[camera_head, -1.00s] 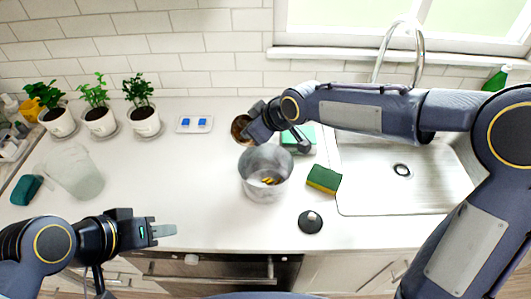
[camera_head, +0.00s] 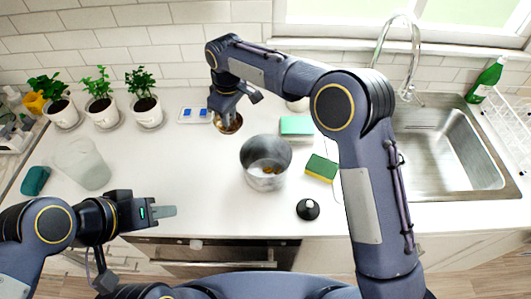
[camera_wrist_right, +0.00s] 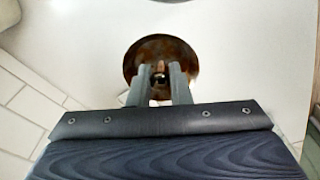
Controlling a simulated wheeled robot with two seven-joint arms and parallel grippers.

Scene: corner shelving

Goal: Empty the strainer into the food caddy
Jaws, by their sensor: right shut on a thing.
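The strainer (camera_head: 229,124) looks like a small round brownish bowl. My right gripper (camera_head: 226,113) is shut on it, left of and behind the caddy; whether it touches the counter is unclear. In the right wrist view the strainer (camera_wrist_right: 145,52) is a dark brown disc with my right fingers (camera_wrist_right: 160,83) at its middle; its contents cannot be made out. The food caddy seems to be the grey open bucket (camera_head: 264,165), upright on the counter with small yellowish bits inside. My left gripper (camera_head: 164,211) is over the counter's front left; its finger gap is hidden.
A green-yellow sponge (camera_head: 321,168), green block (camera_head: 297,125) and black round plug-like piece (camera_head: 307,209) lie right of the bucket. A translucent container (camera_head: 82,165) stands left. Potted plants (camera_head: 146,109) line the wall. The sink (camera_head: 445,155) is right. The counter's middle left is clear.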

